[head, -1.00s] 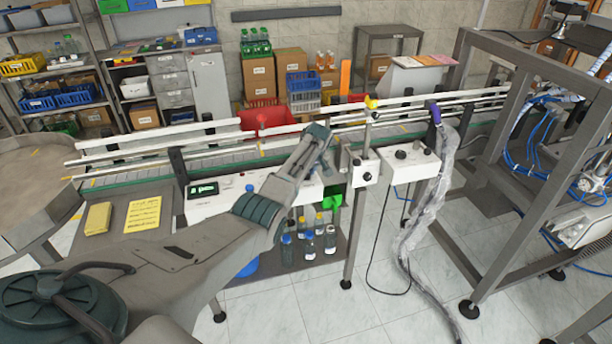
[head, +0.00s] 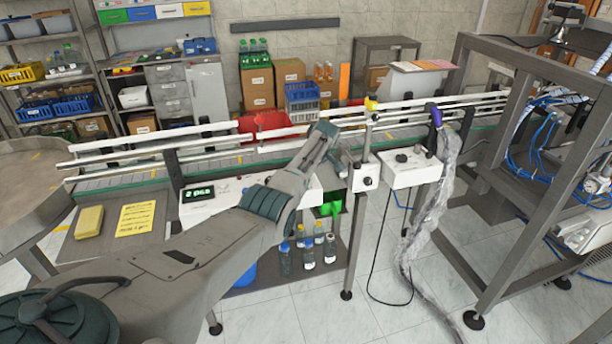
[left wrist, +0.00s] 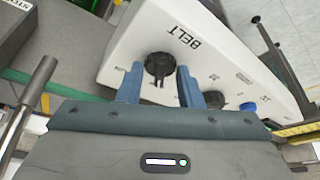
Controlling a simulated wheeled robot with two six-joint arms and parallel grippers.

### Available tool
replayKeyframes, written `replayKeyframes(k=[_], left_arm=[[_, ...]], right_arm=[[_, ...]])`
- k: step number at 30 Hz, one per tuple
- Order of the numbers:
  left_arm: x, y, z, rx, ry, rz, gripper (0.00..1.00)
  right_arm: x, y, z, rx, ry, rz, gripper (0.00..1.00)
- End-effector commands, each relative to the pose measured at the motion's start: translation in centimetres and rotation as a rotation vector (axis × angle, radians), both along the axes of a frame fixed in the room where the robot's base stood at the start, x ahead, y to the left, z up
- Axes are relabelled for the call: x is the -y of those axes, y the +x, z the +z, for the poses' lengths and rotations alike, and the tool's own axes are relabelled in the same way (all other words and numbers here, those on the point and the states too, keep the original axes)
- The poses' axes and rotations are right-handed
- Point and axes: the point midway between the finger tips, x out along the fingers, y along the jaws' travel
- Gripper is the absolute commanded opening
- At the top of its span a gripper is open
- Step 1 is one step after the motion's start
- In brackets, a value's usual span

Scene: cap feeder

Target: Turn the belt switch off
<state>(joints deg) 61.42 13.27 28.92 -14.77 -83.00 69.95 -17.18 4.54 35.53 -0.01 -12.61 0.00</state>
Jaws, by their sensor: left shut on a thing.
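The belt switch (left wrist: 158,66) is a round black knob on a white panel (left wrist: 205,60) marked BELT, seen in the left wrist view. My left gripper (left wrist: 159,84) has one blue finger on each side of the knob and is shut on it. The knob's grip ridge points down between the fingers. In the head view my left arm reaches over the white control box (head: 195,216) below the conveyor, and the fingers and knob cannot be made out there. My right gripper is in neither view.
A second dark knob (left wrist: 215,98) and a blue button (left wrist: 249,108) sit close to the right finger. The conveyor (head: 120,178) runs behind the box. A separate white switch box (head: 410,170) stands to the right. Bottles (head: 308,250) stand on the shelf below.

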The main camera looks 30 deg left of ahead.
Motion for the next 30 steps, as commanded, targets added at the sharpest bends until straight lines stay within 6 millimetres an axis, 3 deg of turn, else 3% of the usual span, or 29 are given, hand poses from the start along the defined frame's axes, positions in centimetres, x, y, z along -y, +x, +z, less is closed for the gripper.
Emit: replayKeyframes(k=[5,6,8,20,25,30], left_arm=[[0.0,0.0,0.1,0.002,0.0,0.0,0.1],[0.0,0.0,0.1,0.002,0.0,0.0,0.4],[0.0,0.0,0.1,0.002,0.0,-0.001,0.52],[0.2,0.1,0.5,0.003,0.001,-0.001,0.53],[1.0,-0.1,2.4,0.005,0.001,-0.001,0.53],[2.4,-0.2,5.6,0.007,0.0,-0.003,0.53]], right_arm=[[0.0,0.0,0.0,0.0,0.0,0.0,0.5],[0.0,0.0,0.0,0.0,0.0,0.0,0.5],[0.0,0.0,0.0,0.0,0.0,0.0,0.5],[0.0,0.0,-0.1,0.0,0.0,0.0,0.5],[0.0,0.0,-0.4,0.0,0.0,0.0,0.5],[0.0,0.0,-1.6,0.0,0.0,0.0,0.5]])
